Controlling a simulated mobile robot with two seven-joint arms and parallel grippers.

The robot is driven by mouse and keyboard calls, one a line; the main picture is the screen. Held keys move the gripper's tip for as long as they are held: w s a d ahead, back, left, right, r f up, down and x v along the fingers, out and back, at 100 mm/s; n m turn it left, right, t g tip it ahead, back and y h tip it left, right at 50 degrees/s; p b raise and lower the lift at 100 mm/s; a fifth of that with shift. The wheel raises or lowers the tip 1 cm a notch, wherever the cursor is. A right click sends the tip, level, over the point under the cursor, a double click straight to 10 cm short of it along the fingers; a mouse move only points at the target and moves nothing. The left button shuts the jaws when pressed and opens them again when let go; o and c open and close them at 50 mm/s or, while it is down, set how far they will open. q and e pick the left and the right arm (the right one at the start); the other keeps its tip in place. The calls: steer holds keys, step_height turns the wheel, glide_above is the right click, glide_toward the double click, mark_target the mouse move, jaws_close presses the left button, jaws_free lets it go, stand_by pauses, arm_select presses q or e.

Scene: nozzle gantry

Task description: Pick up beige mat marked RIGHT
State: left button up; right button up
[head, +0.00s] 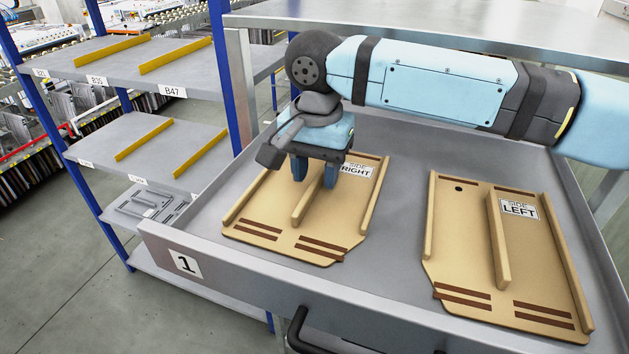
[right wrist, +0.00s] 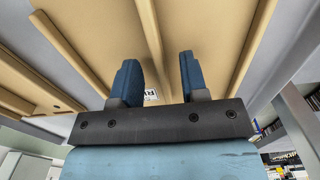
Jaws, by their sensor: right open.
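The beige mat marked RIGHT (head: 328,228) lies in the left half of the grey drawer. It has raised side rails, a middle rail, dark brown strips and a white RIGHT label. My right gripper (head: 315,184) is above this mat, fingers pointing down beside its label, near the upper end of the middle rail. Its two blue fingers are apart and hold nothing. In the right wrist view the gripper (right wrist: 158,75) shows its fingers on either side of the line of the middle rail (right wrist: 150,35). Whether they touch the mat is unclear. My left gripper is not in view.
A second beige mat, marked LEFT (head: 470,240), lies in the right half of the drawer. The drawer (head: 400,310) has raised metal walls, a "1" label and a dark handle (head: 300,330). A shelf rack (head: 140,130) with yellow strips stands at left. A grey tabletop (head: 430,25) is behind.

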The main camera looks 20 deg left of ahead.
steer(key=shift+w+f, duration=0.1)
steer(key=shift+f, duration=0.45)
jaws_close()
steer(key=shift+r, duration=0.1)
